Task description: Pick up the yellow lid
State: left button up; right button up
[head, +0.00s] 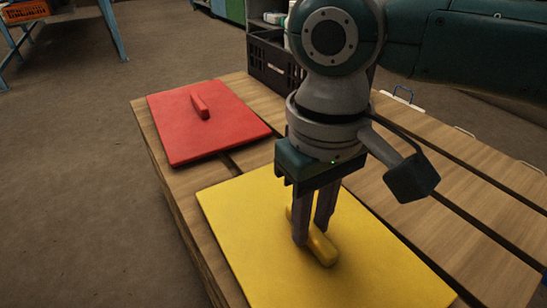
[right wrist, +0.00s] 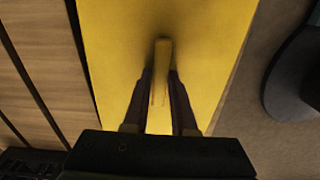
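The yellow lid (head: 245,215) is a flat square plate with a raised bar handle (head: 321,249), lying flat on the wooden surface at the front. My right gripper (head: 312,235) points down over the lid, with one finger on each side of the handle. In the right wrist view the handle (right wrist: 161,60) runs between the fingers, and I see no clear gap beside it, so the gripper looks shut on it. The lid (right wrist: 215,45) shows around the fingers there. The fingers hide part of the handle. My left gripper is not in view.
A red lid (head: 225,130) with a similar handle lies behind and left on the wooden table (head: 185,188). A black crate (head: 270,65) stands at the back, partly behind my right arm. Bare planks are at the right. Open floor (head: 70,170) lies at the left.

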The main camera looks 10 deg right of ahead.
grip_shut()
dwell(0.4)
